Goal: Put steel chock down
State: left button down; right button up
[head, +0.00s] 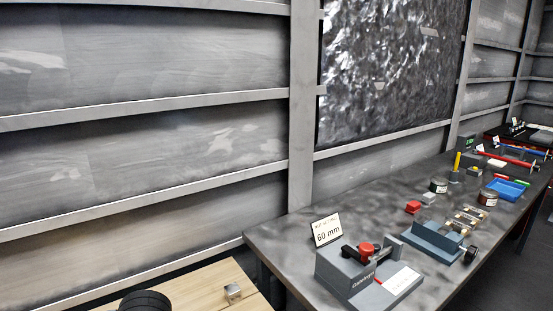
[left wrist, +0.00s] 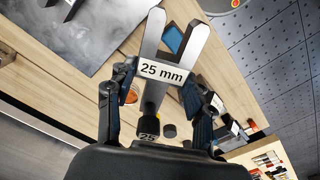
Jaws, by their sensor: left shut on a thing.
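The steel chock (left wrist: 183,42) is a bright two-pronged steel fork with a white "25 mm" label and a black end marked "25", in the left wrist view. My left gripper (left wrist: 155,95) is shut on it, with one dark finger on each side. Its prongs point away from my wrist. A wooden table top (left wrist: 62,40) lies beyond it; I cannot tell how high the chock is above that. The chock cannot be made out in the head view. My right gripper is in neither view.
In the head view a small metal block (head: 233,292) sits on the wooden table (head: 205,287). Right of it stands a dark bench (head: 285,240) with a grey fixture (head: 345,275), a "60 mm" sign (head: 326,230), a blue tray (head: 505,189) and several tools. A ribbed wall stands behind.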

pick_arm(q)
jog(key=m, duration=0.4)
jog(key=w+a+r+m, duration=0.1)
jog(key=m, duration=0.4)
jog(key=shift+w+a+r, duration=0.1)
jog(key=shift+a+r, duration=0.2)
jog(key=m, duration=0.4)
jog(key=shift+w+a+r, duration=0.25)
jog(key=shift+a+r, duration=0.05)
jog(key=shift+d, duration=0.1)
